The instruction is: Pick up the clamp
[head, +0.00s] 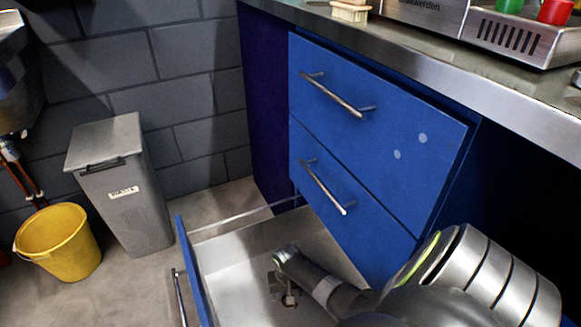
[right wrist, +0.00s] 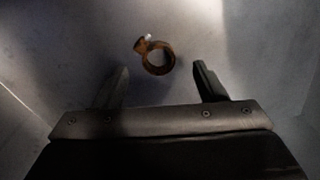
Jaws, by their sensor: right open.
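The clamp (right wrist: 160,62) is a small rusty-brown ring with a lug and a bright bolt at its upper left. It lies on the grey floor of the open bottom drawer (head: 217,250). In the right wrist view it sits ahead of my right gripper (right wrist: 161,72), between the lines of its two spread fingers, and neither finger appears to touch it. In the head view my right arm reaches down into the drawer, and the right gripper (head: 282,287) is small and partly hidden by its wrist. My left gripper is out of view.
The drawer walls surround the right gripper. Two closed blue drawers (head: 375,130) with bar handles stand above, under a steel worktop (head: 440,60). A grey bin (head: 125,200) and a yellow bucket (head: 60,245) stand on the floor at left.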

